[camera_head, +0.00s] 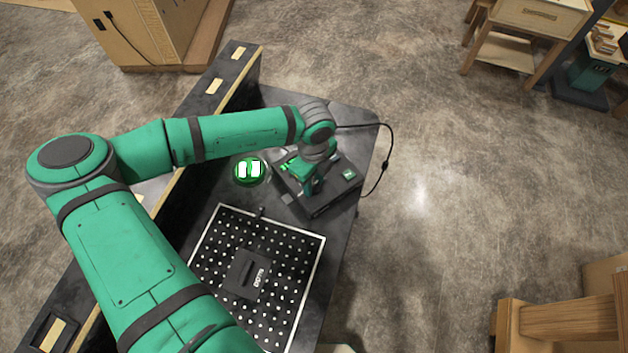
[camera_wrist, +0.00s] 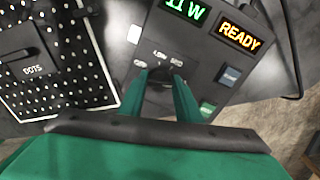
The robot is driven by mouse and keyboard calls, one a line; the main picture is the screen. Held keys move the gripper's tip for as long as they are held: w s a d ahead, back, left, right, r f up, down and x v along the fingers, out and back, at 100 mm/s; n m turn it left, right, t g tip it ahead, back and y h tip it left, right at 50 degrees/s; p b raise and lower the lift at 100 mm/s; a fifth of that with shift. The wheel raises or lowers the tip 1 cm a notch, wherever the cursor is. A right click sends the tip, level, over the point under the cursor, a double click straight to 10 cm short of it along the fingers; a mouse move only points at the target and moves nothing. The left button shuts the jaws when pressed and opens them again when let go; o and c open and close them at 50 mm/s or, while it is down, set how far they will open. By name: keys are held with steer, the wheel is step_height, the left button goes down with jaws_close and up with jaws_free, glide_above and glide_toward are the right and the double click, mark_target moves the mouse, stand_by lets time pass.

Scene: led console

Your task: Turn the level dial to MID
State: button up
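The console (camera_head: 325,202) is a dark box on the table, and its top also shows in the wrist view (camera_wrist: 205,62). Its displays show a green figure that reads like "11 W", cut by the frame edge, and an amber "READY" (camera_wrist: 239,36). The level dial (camera_wrist: 159,82) is dark, with small white labels above it. Its pointer is hidden, so I cannot tell its setting. My gripper (camera_wrist: 158,76) reaches down at the dial, one green finger on each side. Whether the fingers press on it is unclear. In the head view, my wrist hides the dial.
A board with white dots (camera_head: 292,250) carries a dark box labelled "DOTS" (camera_wrist: 29,65). A round green-lit thing with white patches (camera_head: 250,169) lies left of the console. A black cable (camera_head: 387,150) loops off the right table edge. A dark raised ledge (camera_head: 228,80) runs along the left.

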steer(key=shift+w, duration=0.1)
steer(key=shift+n, duration=1.1)
steer(key=n, duration=0.2)
steer(key=shift+n, duration=0.3)
steer(key=n, duration=0.4)
steer(key=shift+s+n, duration=0.3)
steer(key=shift+n, duration=0.1)
steer(key=shift+w, duration=0.1)
steer(key=o, duration=1.1)
steer(key=shift+c, duration=0.2)
